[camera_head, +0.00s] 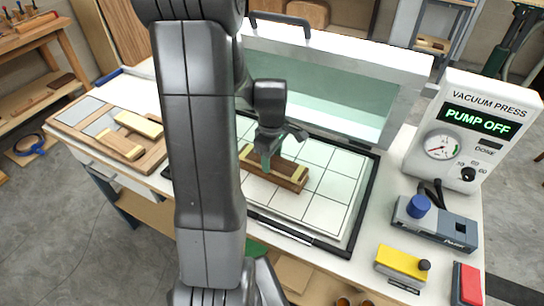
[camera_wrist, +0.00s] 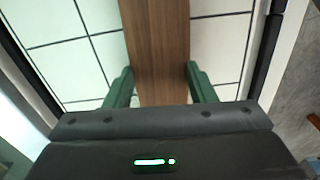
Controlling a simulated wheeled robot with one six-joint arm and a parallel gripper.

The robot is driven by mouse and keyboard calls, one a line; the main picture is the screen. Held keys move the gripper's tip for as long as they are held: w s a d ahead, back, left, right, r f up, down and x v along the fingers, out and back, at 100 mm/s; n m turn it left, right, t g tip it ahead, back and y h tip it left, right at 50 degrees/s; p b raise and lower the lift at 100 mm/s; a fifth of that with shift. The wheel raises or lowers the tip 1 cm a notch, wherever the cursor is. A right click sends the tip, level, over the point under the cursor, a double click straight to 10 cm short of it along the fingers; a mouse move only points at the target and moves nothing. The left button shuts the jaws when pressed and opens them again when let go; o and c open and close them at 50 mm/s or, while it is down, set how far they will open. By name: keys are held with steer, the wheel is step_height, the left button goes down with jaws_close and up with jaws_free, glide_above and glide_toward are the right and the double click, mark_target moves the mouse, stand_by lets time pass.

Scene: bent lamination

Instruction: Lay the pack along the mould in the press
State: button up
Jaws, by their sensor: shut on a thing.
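My gripper (camera_head: 268,158) is over the white gridded bed of the open press (camera_head: 327,166). It also shows in the wrist view (camera_wrist: 157,84), its green fingers on either side of a brown wooden strip, which I take to be the pack (camera_wrist: 158,45). In the head view, a brown wooden piece with pale ends (camera_head: 290,178) lies under and beside the fingers, roughly along the bed. The pack and the mould are hard to tell apart there. I cannot tell whether the pack touches what is below it. My arm hides the bed's left part.
The press lid (camera_head: 335,75) stands raised behind the bed. The vacuum press unit (camera_head: 470,130) reads PUMP OFF. A board (camera_head: 72,115) with wooden pieces (camera_head: 130,135) is at the left. A grey box with a blue knob (camera_head: 435,222) and a yellow block (camera_head: 402,264) stand at the right.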

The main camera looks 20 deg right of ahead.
steer(key=shift+f, duration=0.3)
steer(key=o, duration=1.1)
steer(key=shift+r, duration=0.15)
step_height(320, 180, up, 14)
steer(key=shift+f, duration=0.2)
steer(key=shift+f, duration=0.1)
step_height(320, 180, down, 14)
steer(key=shift+r, duration=0.4)
